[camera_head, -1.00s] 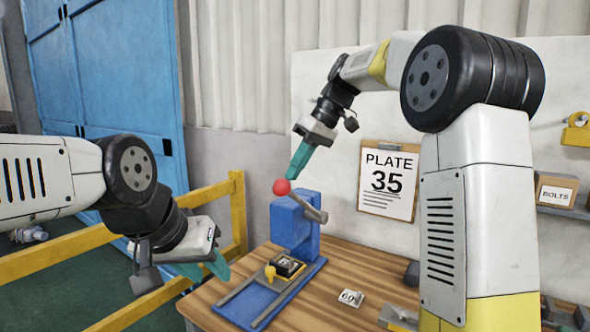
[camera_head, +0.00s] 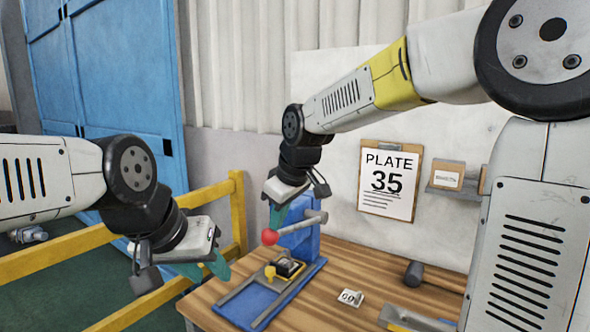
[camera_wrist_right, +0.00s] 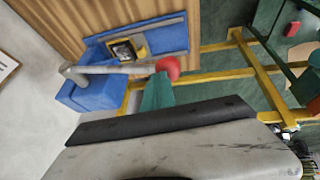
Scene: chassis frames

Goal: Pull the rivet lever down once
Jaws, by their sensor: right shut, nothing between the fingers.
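The rivet lever (camera_head: 298,226) is a grey bar with a red ball (camera_head: 270,237) at its end, on the blue press (camera_head: 300,243). It slopes slightly down toward the ball. My right gripper (camera_head: 276,222) is shut and empty, its teal fingertips just above the ball and seemingly against it. In the right wrist view the teal fingers (camera_wrist_right: 157,92) sit right by the red ball (camera_wrist_right: 168,67); whether they touch is hard to tell. My left gripper (camera_head: 218,266) hangs at the left, away from the press; its finger gap is not clear.
A small dark part with a yellow clamp (camera_head: 270,272) sits on the press's blue base (camera_head: 240,312). A tag (camera_head: 350,297) lies on the wooden table (camera_head: 390,275). A yellow rail (camera_head: 100,238) runs at the left. A "PLATE 35" clipboard (camera_head: 388,182) hangs on the wall behind.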

